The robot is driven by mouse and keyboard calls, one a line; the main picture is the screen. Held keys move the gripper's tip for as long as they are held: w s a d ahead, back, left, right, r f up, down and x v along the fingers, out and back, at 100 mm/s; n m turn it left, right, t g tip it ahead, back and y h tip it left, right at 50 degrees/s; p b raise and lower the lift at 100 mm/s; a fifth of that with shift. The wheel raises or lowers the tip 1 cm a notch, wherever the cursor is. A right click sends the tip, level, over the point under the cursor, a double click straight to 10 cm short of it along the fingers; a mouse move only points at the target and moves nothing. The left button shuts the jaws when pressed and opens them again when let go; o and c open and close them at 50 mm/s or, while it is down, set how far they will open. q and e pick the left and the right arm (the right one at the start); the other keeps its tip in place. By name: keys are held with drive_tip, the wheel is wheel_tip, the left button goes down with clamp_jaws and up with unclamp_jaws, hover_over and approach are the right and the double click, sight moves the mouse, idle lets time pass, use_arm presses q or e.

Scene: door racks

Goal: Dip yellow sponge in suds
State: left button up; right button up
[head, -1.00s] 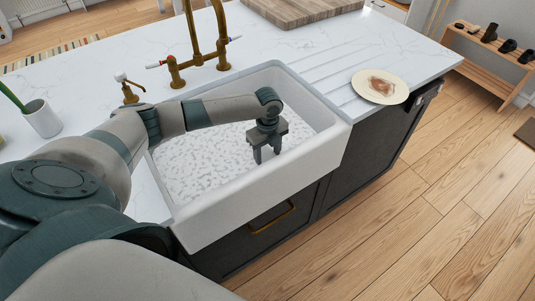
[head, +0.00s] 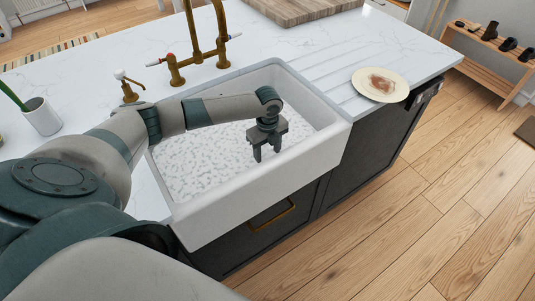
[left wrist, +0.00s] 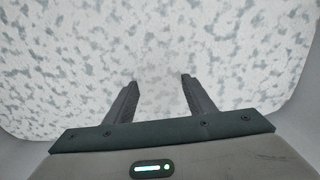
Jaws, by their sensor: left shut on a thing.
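My left gripper (head: 267,157) points down inside the white sink (head: 270,189), with its fingertips at the level of the suds (head: 195,165). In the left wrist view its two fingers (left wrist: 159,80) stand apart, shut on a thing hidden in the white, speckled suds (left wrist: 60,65). No yellow shows between the fingers, and I see no sponge elsewhere; the yellow sponge in the grip is covered by suds. My right gripper is not in view.
The sink walls surround my left gripper. A brass faucet (head: 194,62) and soap dispenser (head: 129,91) stand behind the sink. A dirty plate (head: 381,84) lies on the right drainboard. A white cup (head: 43,117) stands at left, a wooden board (head: 290,8) at the back.

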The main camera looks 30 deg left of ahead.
use_arm(q)
drive_tip(key=shift+r, duration=0.1)
wheel_tip(320, 180, up, 3)
drive_tip(key=p, duration=0.3)
wheel_tip(320, 180, up, 23)
drive_tip(key=p, duration=1.3)
idle(0.3)
idle(0.4)
idle(1.1)
